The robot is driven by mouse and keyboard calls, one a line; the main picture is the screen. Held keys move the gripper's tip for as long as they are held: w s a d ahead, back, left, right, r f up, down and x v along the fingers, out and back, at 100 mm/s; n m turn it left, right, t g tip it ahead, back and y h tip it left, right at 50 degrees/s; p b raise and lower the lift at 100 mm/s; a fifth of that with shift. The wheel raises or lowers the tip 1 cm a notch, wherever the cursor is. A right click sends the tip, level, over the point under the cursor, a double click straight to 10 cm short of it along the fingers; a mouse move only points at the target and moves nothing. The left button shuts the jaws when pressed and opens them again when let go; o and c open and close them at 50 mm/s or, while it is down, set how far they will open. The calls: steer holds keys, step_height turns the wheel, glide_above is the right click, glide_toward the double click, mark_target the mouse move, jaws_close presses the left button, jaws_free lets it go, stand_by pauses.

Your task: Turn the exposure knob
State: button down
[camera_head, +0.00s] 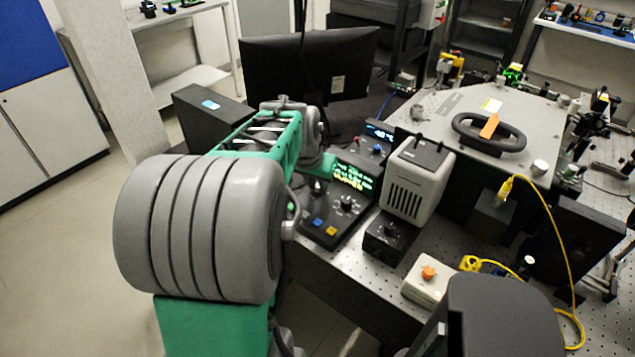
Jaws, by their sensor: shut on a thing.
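The dark control panel (325,236) lies on the bench in the middle of the view, with a lit green and yellow text display (353,177). My arm reaches over from the left, and its wrist hangs above the panel's upper left part. My gripper (318,186) appears small and dark below the wrist, at the panel, shut on a knob there; its fingers are hard to make out. I take this to be the exposure knob, which is largely covered and its label unreadable. Another dark knob (347,203) with marks around it stands uncovered on the panel, right of my gripper.
Blue (318,222) and yellow (331,231) buttons sit near the panel's front. A grey vented box (415,180) stands close on the right. A monitor (310,65) is behind. A box with an orange button (428,273) and a yellow cable (556,228) are further right.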

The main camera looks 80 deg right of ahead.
steer(key=shift+n, duration=0.3)
steer(key=n, duration=0.1)
steer(key=n+t+b, duration=0.1)
steer(key=n, duration=0.1)
steer(key=shift+s+n+t, duration=0.25)
steer(key=shift+n+t, duration=0.05)
steer(key=shift+s+n+t+y, duration=0.15)
steer(key=shift+n+t, duration=0.25)
steer(key=shift+n, duration=0.75)
steer(key=shift+w+n+t+y, duration=0.15)
steer(key=shift+n+t, duration=0.25)
steer(key=shift+n, duration=0.75)
steer(key=shift+s+d, duration=0.1)
steer(key=c, duration=1.3)
jaws_free()
steer(key=v, duration=0.8)
